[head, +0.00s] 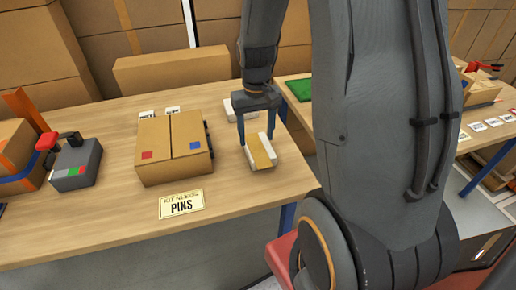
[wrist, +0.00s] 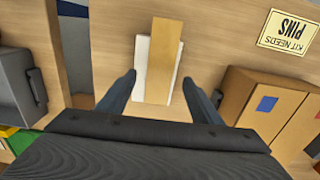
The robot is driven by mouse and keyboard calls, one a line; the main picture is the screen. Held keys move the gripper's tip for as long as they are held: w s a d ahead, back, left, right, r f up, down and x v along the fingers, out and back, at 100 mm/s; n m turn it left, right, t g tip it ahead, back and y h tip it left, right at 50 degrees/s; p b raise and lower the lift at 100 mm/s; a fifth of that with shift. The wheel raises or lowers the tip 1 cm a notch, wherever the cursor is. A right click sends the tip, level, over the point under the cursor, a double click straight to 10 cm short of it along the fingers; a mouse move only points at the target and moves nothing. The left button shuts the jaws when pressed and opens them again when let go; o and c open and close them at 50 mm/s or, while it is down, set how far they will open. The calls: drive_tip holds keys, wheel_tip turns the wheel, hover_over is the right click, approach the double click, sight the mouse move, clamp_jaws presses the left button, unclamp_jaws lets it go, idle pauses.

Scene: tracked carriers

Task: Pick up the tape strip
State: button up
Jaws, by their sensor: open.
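The tape strip looks to be the tan strip (head: 261,151) lying along the top of a white block (head: 248,161) on the wooden table. In the wrist view the strip (wrist: 163,58) covers the middle of the block (wrist: 141,70), with white showing on both sides. My gripper (head: 257,141) is open and empty at the far end of the strip, pointing down. In the wrist view my gripper (wrist: 158,79) has one finger on each side of the block's near end. I cannot tell the fingers' height over the table.
A cardboard box (head: 174,160) with red and blue squares stands left of the block. A "KIT NEEDS PINS" card (head: 181,204) lies in front of it. A grey device (head: 77,165) stands farther left. A white item (head: 230,107) lies behind my gripper. The table in front of the block is clear.

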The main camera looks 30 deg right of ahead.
sight(257, 150)
drive_tip(key=shift+f, duration=1.3)
drive_tip(key=c, duration=1.1)
drive_tip(key=shift+r, duration=0.1)
